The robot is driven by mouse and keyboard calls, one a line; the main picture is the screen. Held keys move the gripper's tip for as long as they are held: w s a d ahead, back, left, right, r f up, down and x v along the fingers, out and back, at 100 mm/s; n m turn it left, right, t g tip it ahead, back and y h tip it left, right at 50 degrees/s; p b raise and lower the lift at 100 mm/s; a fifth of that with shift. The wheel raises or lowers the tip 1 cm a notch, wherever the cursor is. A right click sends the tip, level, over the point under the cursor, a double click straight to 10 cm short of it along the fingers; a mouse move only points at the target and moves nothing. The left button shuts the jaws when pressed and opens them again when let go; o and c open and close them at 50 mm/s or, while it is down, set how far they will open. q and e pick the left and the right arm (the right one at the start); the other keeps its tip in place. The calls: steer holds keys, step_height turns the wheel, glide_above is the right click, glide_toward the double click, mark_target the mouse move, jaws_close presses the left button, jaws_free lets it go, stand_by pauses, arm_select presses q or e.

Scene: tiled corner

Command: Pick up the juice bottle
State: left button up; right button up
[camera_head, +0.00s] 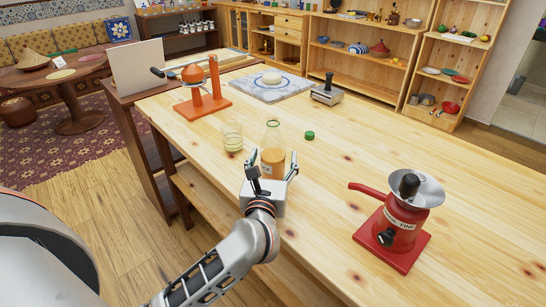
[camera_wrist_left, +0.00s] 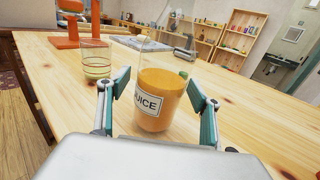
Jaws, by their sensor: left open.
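The juice bottle (camera_head: 272,150) is clear glass with orange juice and a white label, upright on the wooden table. In the left wrist view the bottle (camera_wrist_left: 160,95) reads "JUICE" and stands between the two fingers. My left gripper (camera_head: 272,162) is open, with one finger on each side of the bottle. In the left wrist view a gap shows between the gripper (camera_wrist_left: 160,88) and the bottle on both sides. The bottle's top is cut off there. My right gripper is in neither view.
A striped glass (camera_head: 232,137) stands just left of the bottle, and a green cap (camera_head: 309,135) lies to its right. An orange stand (camera_head: 205,100) is behind. A red grinder (camera_head: 398,222) stands front right. The table (camera_head: 345,160) is clear between bottle and grinder.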

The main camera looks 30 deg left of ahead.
arm_select(q)
steer(key=shift+r, duration=0.1)
steer(key=c, duration=1.7)
